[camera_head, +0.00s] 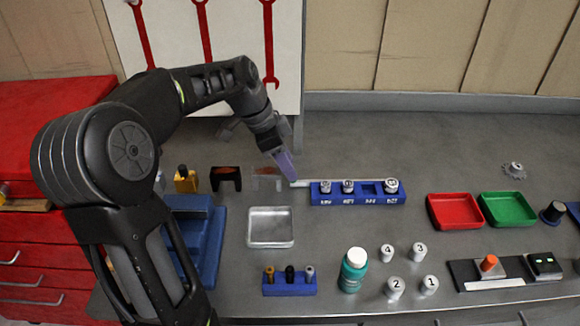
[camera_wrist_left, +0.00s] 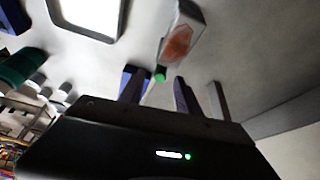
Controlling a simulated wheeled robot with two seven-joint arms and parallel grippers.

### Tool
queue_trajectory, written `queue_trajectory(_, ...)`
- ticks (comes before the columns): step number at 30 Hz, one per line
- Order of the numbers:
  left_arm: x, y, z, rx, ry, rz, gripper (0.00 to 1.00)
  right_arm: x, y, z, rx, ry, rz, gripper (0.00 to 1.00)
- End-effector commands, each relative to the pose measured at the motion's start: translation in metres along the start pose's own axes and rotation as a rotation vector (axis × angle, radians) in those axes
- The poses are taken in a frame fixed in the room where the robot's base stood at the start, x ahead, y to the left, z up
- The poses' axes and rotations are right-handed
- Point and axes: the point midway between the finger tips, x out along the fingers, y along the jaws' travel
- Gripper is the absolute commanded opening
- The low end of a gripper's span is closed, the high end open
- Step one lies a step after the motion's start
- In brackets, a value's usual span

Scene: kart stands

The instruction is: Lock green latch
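The green latch shows as a small green tip (camera_wrist_left: 160,74) on a pale bar in the left wrist view. In the head view the pale bar (camera_head: 301,183) sticks out past the left end of the blue rack (camera_head: 357,192). My left gripper (camera_head: 287,165) points down just behind and left of this end. In the left wrist view its purple fingers (camera_wrist_left: 157,94) stand apart, with the bar seen between them and the green tip just beyond. Contact cannot be made out. My right gripper is not in view.
A metal tray (camera_head: 270,242) lies in front of my left gripper. A clear holder (camera_head: 266,178) and a black holder (camera_head: 226,178) stand to its left. A turquoise bottle (camera_head: 353,270) and white numbered cylinders stand in front of the rack. Red (camera_head: 455,222) and green (camera_head: 507,221) trays lie right.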

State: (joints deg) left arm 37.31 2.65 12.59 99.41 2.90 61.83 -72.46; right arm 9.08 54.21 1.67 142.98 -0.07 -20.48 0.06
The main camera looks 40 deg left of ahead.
Motion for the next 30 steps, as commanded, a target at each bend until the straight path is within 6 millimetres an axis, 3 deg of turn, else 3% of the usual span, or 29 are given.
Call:
queue_trajectory(5, 0.017, 0.000, 0.001, -0.001, -0.001, 0.000, 0.40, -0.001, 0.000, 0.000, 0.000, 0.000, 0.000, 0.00)
queue_trajectory(14, 0.018, 0.000, 0.000, -0.001, 0.000, -0.001, 0.39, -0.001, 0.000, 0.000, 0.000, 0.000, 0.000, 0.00)
queue_trajectory(28, 0.018, 0.000, 0.000, -0.001, 0.000, -0.001, 0.00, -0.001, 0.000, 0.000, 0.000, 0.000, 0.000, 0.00)
queue_trajectory(30, 0.018, 0.000, 0.000, -0.001, 0.000, -0.001, 0.00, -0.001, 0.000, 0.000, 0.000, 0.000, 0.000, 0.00)
